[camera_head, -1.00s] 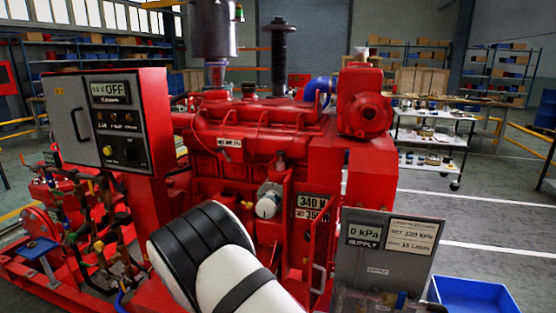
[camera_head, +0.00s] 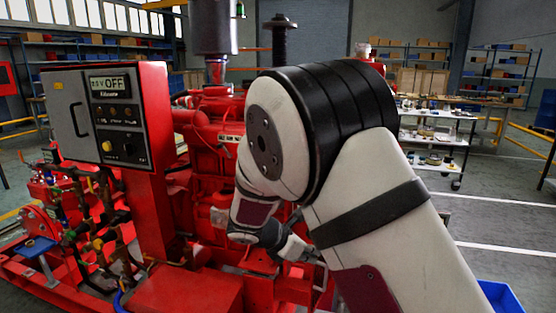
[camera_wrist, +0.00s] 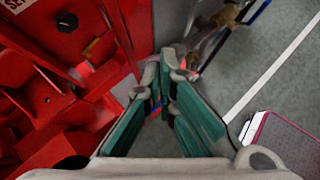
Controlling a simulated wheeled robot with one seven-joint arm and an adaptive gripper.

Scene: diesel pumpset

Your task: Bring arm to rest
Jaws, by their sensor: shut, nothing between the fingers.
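My gripper (camera_wrist: 166,72) shows in the wrist view, its two green-padded fingers converging to their tips with nothing held between them. It points down past the red machine, with grey floor beyond the tips. In the head view my white and black arm is raised and bent across the middle and right of the picture. Its wrist end reaches down in front of the red diesel pumpset (camera_head: 200,290), partly hidden by my own arm. I cannot tell whether the gripper touches the machine.
A control panel (camera_head: 105,120) reading OFF stands on the left. A blue bin (camera_head: 503,297) sits at lower right, partly hidden by my arm. A white shelf cart (camera_head: 440,135) stands behind on the right.

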